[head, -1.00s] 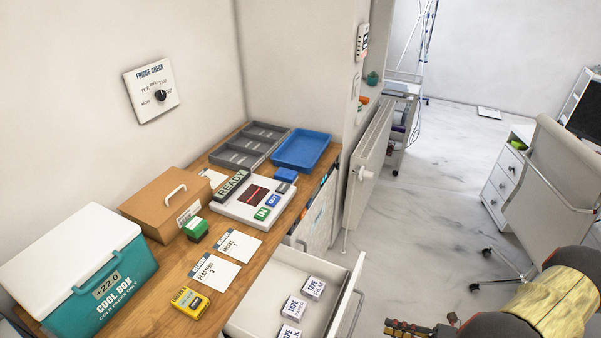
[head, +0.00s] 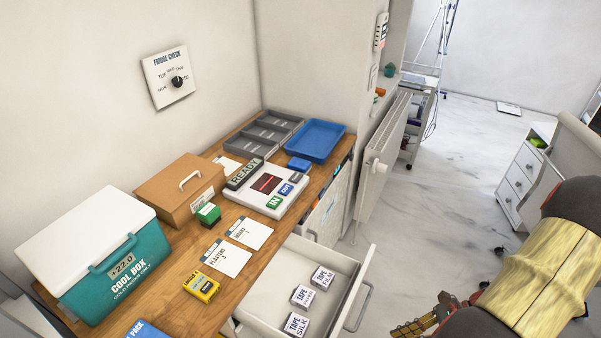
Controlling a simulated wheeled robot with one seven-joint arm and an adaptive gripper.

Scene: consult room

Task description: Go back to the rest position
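My arm (head: 525,268) shows at the lower right of the head view, over the floor to the right of the open drawer. My gripper (head: 424,318) is only partly in view at the bottom edge, beside the drawer front and apart from it. The frame edge and my arm hide much of it. I cannot tell whether it is open or shut, and no held thing shows.
The drawer (head: 262,290) stands open with several tape boxes (head: 302,295) inside. The wooden counter (head: 178,311) carries a cool box (head: 135,265), a brown case (head: 165,205) and a blue tray (head: 310,140). An office chair is at right. Open floor (head: 440,185) lies behind my arm.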

